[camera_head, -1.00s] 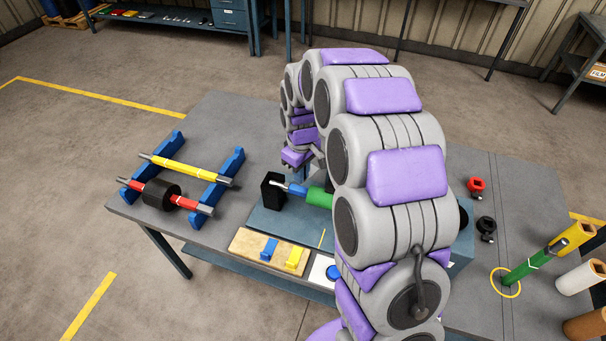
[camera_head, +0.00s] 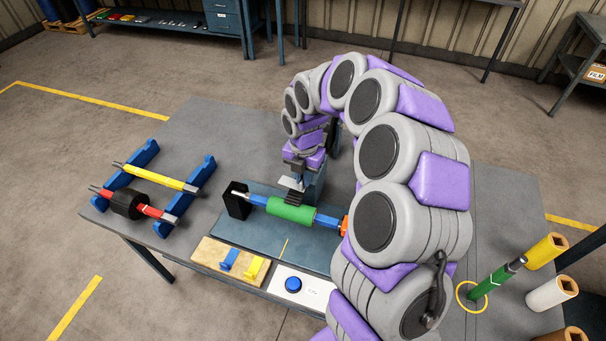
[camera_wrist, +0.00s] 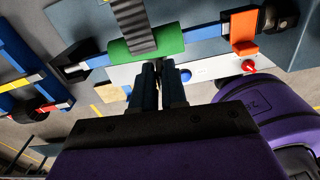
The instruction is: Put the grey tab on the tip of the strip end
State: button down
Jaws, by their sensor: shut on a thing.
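My gripper (camera_head: 298,178) is over the green roller (camera_head: 290,211), on the far side of the bench. In the wrist view its two dark blue fingers (camera_wrist: 160,68) are close together, with a narrow gap between them. A small light grey piece (camera_head: 290,183) shows at the fingertips in the head view; I take it for the grey tab, though its shape is unclear. The dark grey ribbed strip (camera_wrist: 133,22) comes down over the green roller in the wrist view, its end lying on the roller close to my fingertips. I cannot tell whether tab and strip touch.
A black block (camera_head: 237,200) supports the left end of the roller's shaft; an orange part (camera_wrist: 243,28) is at the right. A wooden board (camera_head: 214,252) holds a blue and a yellow clip. A blue button (camera_head: 293,284) sits in front. A blue rack (camera_head: 198,190) with rollers stands left.

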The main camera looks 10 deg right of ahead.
jog(key=shift+n, duration=0.4)
jog(key=f, duration=0.2)
jog(key=a+f, duration=0.1)
jog(key=f, duration=0.1)
jog(key=shift+a+f+p, duration=0.2)
jog(key=shift+f+p, duration=0.05)
jog(key=shift+p, duration=0.15)
jog(key=shift+d+f, duration=0.35)
jog(key=shift+f, duration=0.15)
jog(key=shift+d+f, duration=0.15)
jog(key=shift+d, duration=0.2)
jog(key=shift+a, duration=0.1)
jog(key=shift+a, duration=0.45)
jog(key=shift+d, duration=0.1)
